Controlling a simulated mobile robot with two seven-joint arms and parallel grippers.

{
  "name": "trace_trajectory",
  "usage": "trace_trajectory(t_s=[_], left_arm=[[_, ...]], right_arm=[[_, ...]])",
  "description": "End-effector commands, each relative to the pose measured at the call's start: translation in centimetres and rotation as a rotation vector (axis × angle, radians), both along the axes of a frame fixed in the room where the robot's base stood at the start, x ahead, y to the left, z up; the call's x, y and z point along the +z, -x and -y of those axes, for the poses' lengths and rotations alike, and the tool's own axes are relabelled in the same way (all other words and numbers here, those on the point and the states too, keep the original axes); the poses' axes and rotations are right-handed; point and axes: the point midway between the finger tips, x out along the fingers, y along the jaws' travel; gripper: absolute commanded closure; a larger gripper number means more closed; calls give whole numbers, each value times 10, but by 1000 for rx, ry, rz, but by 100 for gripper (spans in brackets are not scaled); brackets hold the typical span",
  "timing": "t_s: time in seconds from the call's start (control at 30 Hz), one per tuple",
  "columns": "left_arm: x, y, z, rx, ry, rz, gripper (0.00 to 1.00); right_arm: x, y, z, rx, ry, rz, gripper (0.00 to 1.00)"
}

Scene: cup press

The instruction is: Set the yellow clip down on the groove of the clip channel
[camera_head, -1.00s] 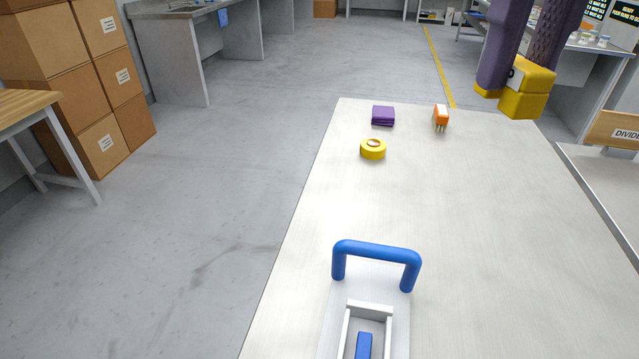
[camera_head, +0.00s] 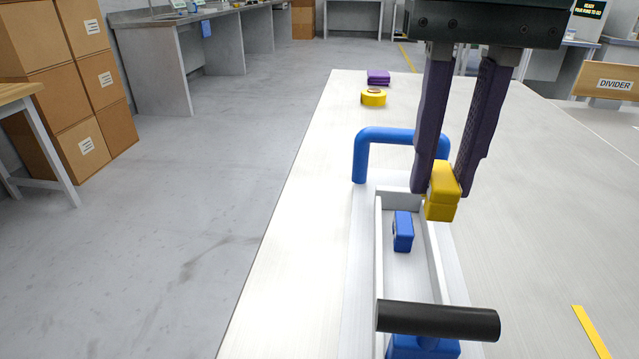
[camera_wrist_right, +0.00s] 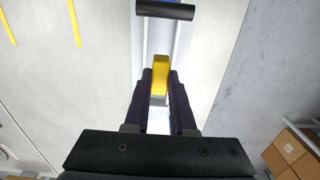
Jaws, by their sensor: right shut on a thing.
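The yellow clip (camera_head: 441,196) is held between the two dark purple fingers of my right gripper (camera_head: 444,182). The clip also shows between the fingers in the right wrist view (camera_wrist_right: 161,75). It hangs in the air near the far end of the clip channel (camera_head: 436,262), appearing over the right wall of the channel. The channel is a long white trough with raised walls on a pale base. A blue block (camera_head: 403,231) sits inside its groove, nearer than the clip. How high the clip is above the channel is hard to tell. My left gripper is not in view.
A blue arched handle (camera_head: 388,135) rises at the far end of the channel, just left of my fingers. A black bar (camera_head: 438,321) on a blue mount stands at the near end.

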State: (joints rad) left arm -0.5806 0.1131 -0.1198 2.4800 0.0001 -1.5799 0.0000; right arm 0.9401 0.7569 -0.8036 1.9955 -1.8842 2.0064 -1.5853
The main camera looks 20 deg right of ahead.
Motion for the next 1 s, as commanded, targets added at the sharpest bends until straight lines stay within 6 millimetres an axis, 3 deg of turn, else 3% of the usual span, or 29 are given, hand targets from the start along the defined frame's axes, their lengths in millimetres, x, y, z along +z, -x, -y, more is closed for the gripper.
trace_trajectory(t_s=[0.03, 0.2, 0.43, 0.6, 0.7, 1.0], left_arm=[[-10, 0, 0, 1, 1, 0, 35], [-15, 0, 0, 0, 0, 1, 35], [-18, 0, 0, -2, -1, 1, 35], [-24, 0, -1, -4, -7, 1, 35], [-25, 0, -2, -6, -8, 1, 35], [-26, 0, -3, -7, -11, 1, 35]], right_arm=[[-21, 2, -1, -1, -2, -7, 100], [-58, 1, 0, -1, 0, -5, 100], [-81, 0, 0, 0, 0, -2, 100], [-109, 1, 0, 0, -1, -4, 100], [-118, 0, 0, 1, 0, -2, 100], [-120, 0, 0, 1, 1, 1, 100]])
